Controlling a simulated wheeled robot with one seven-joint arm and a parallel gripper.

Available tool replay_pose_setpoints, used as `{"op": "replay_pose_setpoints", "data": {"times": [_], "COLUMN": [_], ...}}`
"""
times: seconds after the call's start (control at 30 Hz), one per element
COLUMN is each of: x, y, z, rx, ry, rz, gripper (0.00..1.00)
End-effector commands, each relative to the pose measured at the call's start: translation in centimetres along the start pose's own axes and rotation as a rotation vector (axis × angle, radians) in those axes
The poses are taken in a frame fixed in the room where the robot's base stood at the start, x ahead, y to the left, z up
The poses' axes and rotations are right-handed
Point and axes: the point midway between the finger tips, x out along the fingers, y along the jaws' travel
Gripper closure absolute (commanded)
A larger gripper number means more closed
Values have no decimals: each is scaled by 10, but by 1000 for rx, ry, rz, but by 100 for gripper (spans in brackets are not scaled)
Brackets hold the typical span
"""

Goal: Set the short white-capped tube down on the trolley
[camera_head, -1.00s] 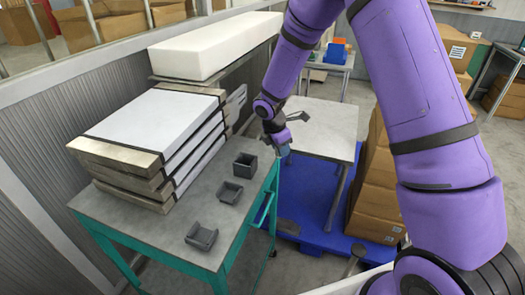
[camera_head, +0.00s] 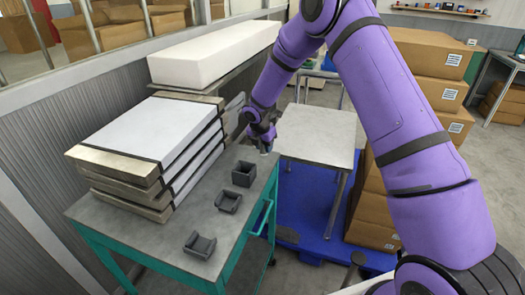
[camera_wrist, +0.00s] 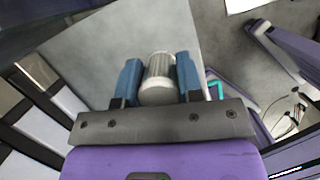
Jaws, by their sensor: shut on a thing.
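The short tube (camera_wrist: 160,68) has a ribbed clear-grey body and a whitish cap at the end nearest the wrist camera. My gripper (camera_wrist: 160,72) has its two blue fingers closed on either side of the tube. In the head view my gripper (camera_head: 265,149) is at the far right end of the trolley (camera_head: 165,240), which has a grey top and teal frame. The tube is too small to make out there. In the wrist view a grey surface lies beyond the fingers; I cannot tell whether the tube touches it.
Three dark holders stand along the trolley: a square one (camera_head: 244,173) nearest my gripper, then two open ones (camera_head: 228,200) (camera_head: 200,245). Stacked white-topped slabs (camera_head: 150,140) fill its left side. A grey table (camera_head: 318,135) and cardboard boxes (camera_head: 375,205) stand to the right.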

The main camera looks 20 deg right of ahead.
Motion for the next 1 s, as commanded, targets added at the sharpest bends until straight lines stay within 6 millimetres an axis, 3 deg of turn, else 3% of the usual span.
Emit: {"op": "replay_pose_setpoints", "data": {"times": [0.3,0.57,0.93,0.97,1.0], "x": [7,39,42,42,42], "y": [18,17,17,17,17], "z": [16,6,5,5,5], "rx": [1,0,1,1,1], "ry": [-1,0,0,-1,-1], "rz": [1,-2,0,0,0], "gripper": [90,90,90,61,52]}}
